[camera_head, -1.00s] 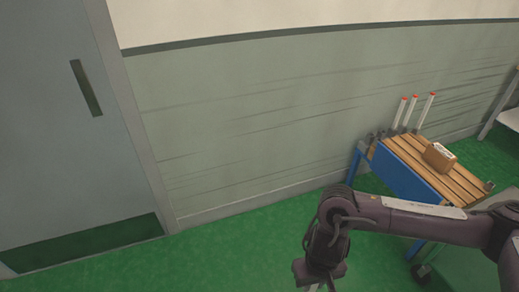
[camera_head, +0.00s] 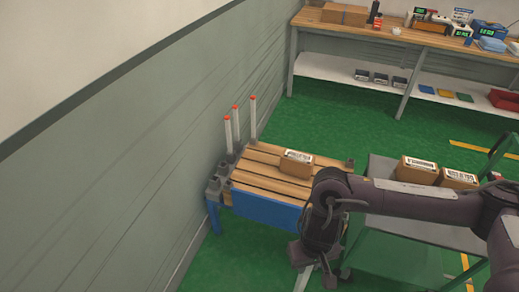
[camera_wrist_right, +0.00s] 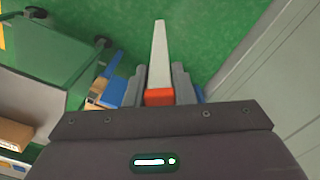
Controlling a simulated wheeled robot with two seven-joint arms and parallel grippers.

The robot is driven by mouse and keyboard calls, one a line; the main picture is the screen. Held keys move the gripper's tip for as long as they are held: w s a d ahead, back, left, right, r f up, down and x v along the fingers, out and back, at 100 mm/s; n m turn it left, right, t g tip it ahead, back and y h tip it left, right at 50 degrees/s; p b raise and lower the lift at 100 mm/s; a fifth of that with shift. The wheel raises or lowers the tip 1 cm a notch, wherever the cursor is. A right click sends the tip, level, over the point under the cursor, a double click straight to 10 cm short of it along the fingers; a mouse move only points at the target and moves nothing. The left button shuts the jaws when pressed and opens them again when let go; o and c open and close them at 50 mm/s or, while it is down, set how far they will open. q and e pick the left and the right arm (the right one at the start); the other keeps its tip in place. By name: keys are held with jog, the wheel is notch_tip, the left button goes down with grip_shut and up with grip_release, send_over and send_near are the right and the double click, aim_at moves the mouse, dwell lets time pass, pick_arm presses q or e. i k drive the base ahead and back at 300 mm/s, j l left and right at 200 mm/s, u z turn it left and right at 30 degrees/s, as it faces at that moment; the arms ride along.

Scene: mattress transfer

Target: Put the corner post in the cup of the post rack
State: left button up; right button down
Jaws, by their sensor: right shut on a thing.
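The post rack is a low slatted wooden bench with a blue front panel (camera_head: 265,208), left of the middle in the head view. White posts with red tops stand upright along its left and far edges, one of them a post (camera_head: 253,117) at the far side. A grey cup (camera_head: 214,187) at its near left corner holds no post that I can see. My right gripper (camera_head: 311,262) hangs in front of the rack, apart from it. In the wrist view its fingers (camera_wrist_right: 159,86) are shut on the corner post (camera_wrist_right: 159,50), near its red end. My left gripper is out of view.
A cardboard box (camera_head: 296,163) lies on the rack slats. A green-grey cart (camera_head: 381,168) with boxes stands right of it, close to my right arm. A workbench (camera_head: 395,36) with various items is at the back. The wall (camera_head: 130,185) runs close along the rack's left. Green floor (camera_head: 330,120) lies clear behind.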

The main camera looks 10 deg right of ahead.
aim_at(224, 174)
jog(key=i+l, duration=0.1)
jog(key=i, duration=0.4)
jog(key=i+l+u, duration=0.1)
jog(key=i, duration=0.4)
jog(key=i+l, duration=0.1)
jog(key=i, duration=0.4)
jog(key=i+l, duration=0.15)
jog(key=i, duration=0.35)
jog(key=i+u, duration=0.2)
jog(key=u, duration=0.35)
